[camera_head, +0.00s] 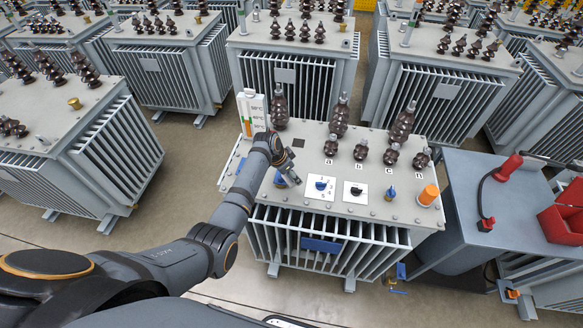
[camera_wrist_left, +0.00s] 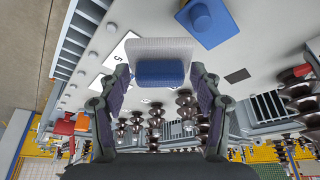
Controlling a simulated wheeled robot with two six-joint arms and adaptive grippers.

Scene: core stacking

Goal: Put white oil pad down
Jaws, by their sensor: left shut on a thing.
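In the left wrist view my left gripper (camera_wrist_left: 160,80) is shut on the white oil pad (camera_wrist_left: 160,48), a flat pale piece with a blue block on its near side. The pad is held between the two fingertips, above the grey top of the transformer (camera_wrist_left: 95,50). In the head view my left gripper (camera_head: 290,176) is low over the left part of the transformer top (camera_head: 310,140). The pad is not clear there, and I cannot tell whether it touches the surface. My right gripper is not in view.
The transformer top carries brown insulators (camera_head: 340,118), two white switch plates (camera_head: 320,188), a blue valve (camera_head: 390,193) and an orange cap (camera_head: 428,195). A blue-grey table (camera_head: 480,180) with a red-handled tool (camera_head: 508,167) and a red box (camera_head: 562,222) stands at the right.

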